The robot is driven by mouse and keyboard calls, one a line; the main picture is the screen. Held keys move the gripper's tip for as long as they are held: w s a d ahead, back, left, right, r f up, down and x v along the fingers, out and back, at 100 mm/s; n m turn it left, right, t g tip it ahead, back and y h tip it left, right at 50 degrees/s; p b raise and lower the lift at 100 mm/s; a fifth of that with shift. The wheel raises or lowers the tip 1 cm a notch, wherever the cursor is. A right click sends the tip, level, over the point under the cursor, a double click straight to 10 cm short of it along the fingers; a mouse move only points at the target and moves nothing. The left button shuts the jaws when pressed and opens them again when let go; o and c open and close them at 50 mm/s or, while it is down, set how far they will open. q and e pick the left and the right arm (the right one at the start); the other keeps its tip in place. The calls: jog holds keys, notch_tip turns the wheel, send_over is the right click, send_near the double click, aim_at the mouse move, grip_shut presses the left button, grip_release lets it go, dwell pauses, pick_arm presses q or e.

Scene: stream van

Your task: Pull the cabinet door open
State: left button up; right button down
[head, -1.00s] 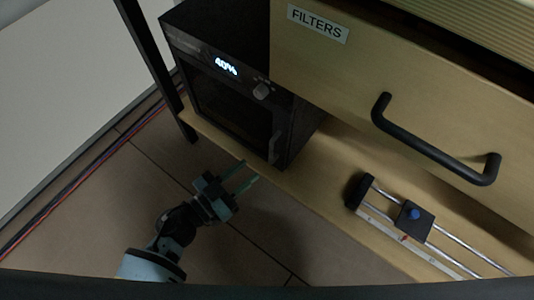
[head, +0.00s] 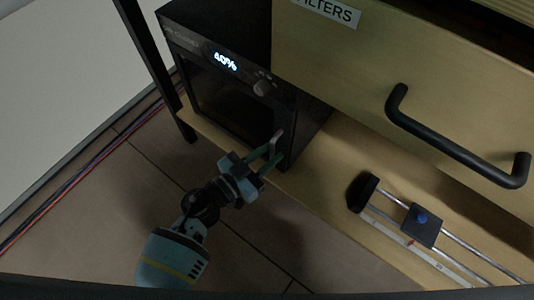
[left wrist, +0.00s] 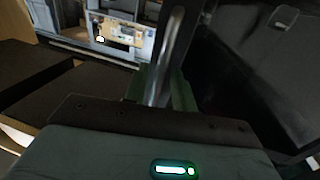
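The black cabinet (head: 185,22) with a lit 40% display stands on the wooden shelf in the head view. Its dark door (head: 230,105) looks shut. A grey bar handle (head: 277,139) is at the door's right edge. My left gripper (head: 275,154) is at this handle, its fingers apart with the bar between them. In the left wrist view the handle (left wrist: 172,60) rises between the greenish fingers, which partly hide its lower end; firm contact on both sides does not show. My right gripper is not in view.
A wooden drawer (head: 420,75) with a black handle (head: 455,150) is right of the cabinet. A rail device with a blue knob (head: 422,218) lies on the shelf (head: 310,195). A dark post (head: 160,75) stands left. The floor (head: 100,215) before the cabinet is clear, with cables (head: 75,180) at left.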

pick_arm(q)
jog(key=c, duration=0.5)
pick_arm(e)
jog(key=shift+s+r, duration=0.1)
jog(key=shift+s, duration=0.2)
